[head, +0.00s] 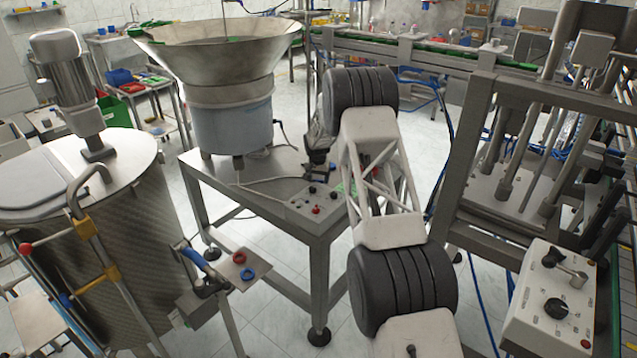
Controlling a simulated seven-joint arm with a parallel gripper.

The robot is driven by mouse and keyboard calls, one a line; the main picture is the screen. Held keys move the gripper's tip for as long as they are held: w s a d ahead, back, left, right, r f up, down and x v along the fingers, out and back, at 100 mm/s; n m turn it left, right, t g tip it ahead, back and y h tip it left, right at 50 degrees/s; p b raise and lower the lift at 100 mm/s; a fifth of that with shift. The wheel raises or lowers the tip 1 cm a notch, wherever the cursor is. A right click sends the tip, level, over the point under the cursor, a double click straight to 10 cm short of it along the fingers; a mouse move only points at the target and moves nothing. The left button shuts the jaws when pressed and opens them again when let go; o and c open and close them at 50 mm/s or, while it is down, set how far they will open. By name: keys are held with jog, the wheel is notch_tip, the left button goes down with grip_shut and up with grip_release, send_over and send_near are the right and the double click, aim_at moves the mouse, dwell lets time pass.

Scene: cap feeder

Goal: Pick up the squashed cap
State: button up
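My arm rises from the bottom centre toward the feeder table. A dark, partly hidden shape (318,155) shows just left of its far joint, low over the tabletop; it seems to be my gripper, but its fingers cannot be made out. I cannot pick out a squashed cap. A red ring-shaped piece (239,257) and a blue ring-shaped piece (248,273) lie on a small plate at lower left, apart from my arm; whether either is a squashed cap cannot be told. My arm hides part of the table.
A metal feeder bowl (222,62) stands on the steel table (222,172), with a button box (316,203) at its front. A large drum (100,235) is at left. A press frame (480,130) and control box (548,305) are at right. A conveyor (405,50) runs behind.

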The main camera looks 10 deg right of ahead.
aim_at(318, 180)
jog(key=c, duration=0.7)
jog(key=shift+c, duration=0.2)
notch_tip(318, 180, up, 10)
dwell(0.6)
dwell(0.4)
